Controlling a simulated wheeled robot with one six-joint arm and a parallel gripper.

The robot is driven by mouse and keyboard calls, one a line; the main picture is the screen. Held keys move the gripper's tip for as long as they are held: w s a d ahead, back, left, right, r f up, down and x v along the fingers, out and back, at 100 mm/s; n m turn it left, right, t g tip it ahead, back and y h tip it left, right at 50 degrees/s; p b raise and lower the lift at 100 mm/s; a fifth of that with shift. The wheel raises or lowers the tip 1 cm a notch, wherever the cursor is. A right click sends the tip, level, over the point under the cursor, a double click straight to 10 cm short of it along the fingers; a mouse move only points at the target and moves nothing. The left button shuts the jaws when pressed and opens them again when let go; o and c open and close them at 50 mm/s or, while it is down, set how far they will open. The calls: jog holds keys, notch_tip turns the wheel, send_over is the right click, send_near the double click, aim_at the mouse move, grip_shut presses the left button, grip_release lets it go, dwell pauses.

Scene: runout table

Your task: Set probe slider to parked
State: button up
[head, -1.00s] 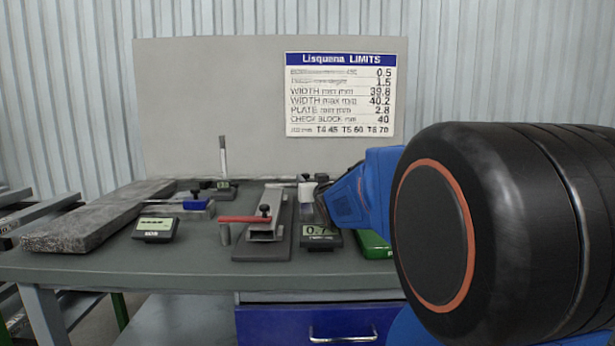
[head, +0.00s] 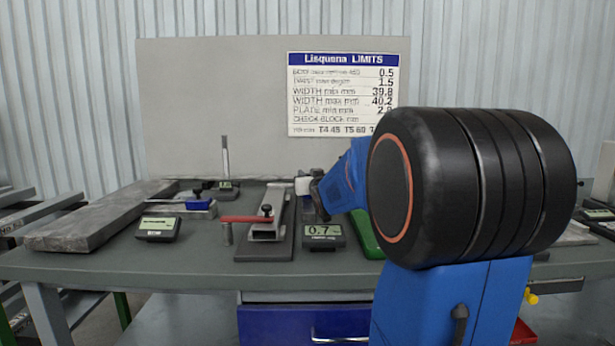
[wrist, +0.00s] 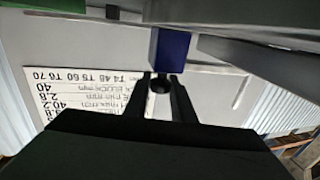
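The gauge stand with the probe slider stands right of centre on the table in the head view, behind a display (head: 323,236) reading 0.7. A pale block (head: 303,186) on it sits just left of my gripper (head: 318,192), whose fingers are mostly hidden there. In the wrist view, my gripper (wrist: 161,80) has a small dark round knob (wrist: 160,85) between its fingertips, with both fingers against its sides. A blue block (wrist: 170,50) lies directly beyond the knob. The slider's scale or end marks are not readable.
A fixture with a red lever (head: 246,219) stands close left of the gauge. A blue slider block (head: 200,205), another display (head: 158,228) and a long grey slab (head: 95,220) lie further left. A green object (head: 367,235) lies right. A limits board (head: 348,95) is behind.

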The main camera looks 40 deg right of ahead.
grip_shut()
jog(key=x, duration=0.3)
jog(key=d+x, duration=0.1)
jog(key=x, duration=0.2)
jog(key=s+d+x, duration=0.1)
jog(key=x, duration=0.2)
jog(key=shift+w+d, duration=0.1)
jog(key=shift+w, duration=0.2)
jog(key=shift+w+d+r, duration=0.1)
jog(key=shift+w+d, duration=0.05)
jog(key=shift+w, duration=0.1)
jog(key=o, duration=0.6)
grip_release()
jog(key=v, duration=1.7)
jog(key=shift+s, duration=0.15)
